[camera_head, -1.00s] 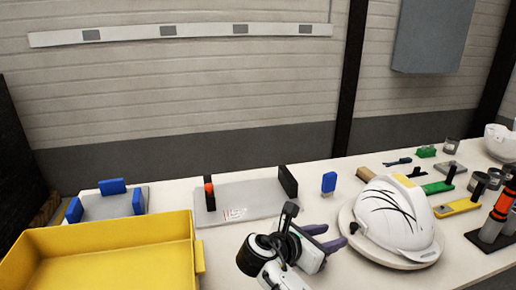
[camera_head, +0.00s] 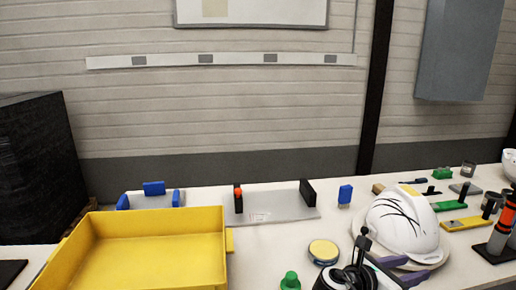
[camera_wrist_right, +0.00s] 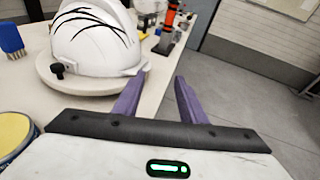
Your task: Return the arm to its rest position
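My right gripper (camera_head: 414,272) shows at the bottom of the head view, in front of the white helmet shell with black streaks (camera_head: 404,222). In the right wrist view its two purple fingers (camera_wrist_right: 157,100) are apart with nothing between them. The helmet (camera_wrist_right: 97,38) sits on a round pale stand (camera_wrist_right: 60,82), beyond and left of the fingers in that view. My left gripper is not in view.
A yellow bin (camera_head: 228,262) stands at the left of the white table. A grey plate with black posts (camera_head: 285,203) lies behind it. A round yellow-topped tin (camera_head: 323,250) and a green bottle (camera_head: 290,281) are near my right wrist. Tools crowd the right; floor (camera_wrist_right: 235,85) lies past the table edge.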

